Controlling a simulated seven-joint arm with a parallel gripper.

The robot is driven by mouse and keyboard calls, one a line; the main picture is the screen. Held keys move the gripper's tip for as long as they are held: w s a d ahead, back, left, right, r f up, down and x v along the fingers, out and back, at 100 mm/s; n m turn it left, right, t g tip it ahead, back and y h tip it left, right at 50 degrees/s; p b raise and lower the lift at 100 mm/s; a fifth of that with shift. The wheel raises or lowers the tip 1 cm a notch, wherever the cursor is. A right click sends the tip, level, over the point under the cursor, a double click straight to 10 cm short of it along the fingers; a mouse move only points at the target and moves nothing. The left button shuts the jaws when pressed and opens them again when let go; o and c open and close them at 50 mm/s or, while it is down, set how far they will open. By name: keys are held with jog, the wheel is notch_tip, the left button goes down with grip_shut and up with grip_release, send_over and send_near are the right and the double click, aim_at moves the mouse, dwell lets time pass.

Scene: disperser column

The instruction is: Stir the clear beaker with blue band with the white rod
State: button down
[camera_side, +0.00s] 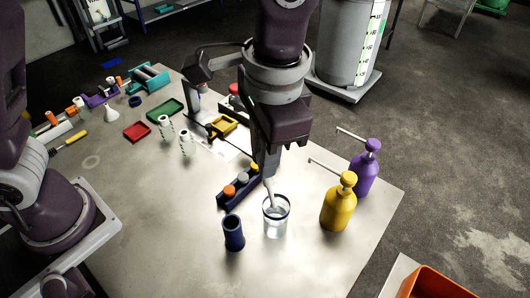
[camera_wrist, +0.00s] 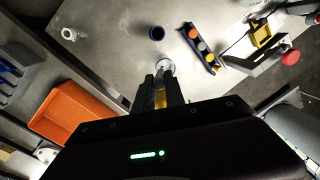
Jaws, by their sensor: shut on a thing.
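The clear beaker (camera_side: 276,222) with a dark blue band at its rim stands upright on the table. It shows partly in the wrist view (camera_wrist: 167,65), just beyond my fingertips. My gripper (camera_side: 268,170) is above the beaker, pointing down, and shut on the white rod (camera_side: 269,192). The rod is slightly tilted, and its lower end reaches into the beaker's mouth. I cannot tell whether the tip touches the wall or bottom. My gripper (camera_wrist: 160,90) hides most of the rod in the wrist view.
A dark blue cup (camera_side: 233,233) stands left of the beaker. A blue rack (camera_side: 238,187) with coloured caps is behind it. Yellow (camera_side: 338,204) and purple (camera_side: 366,170) pump bottles stand to the right. The front table area is clear. An orange bin (camera_side: 436,286) is beyond the table edge.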

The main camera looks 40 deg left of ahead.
jog(key=shift+r, duration=2.55)
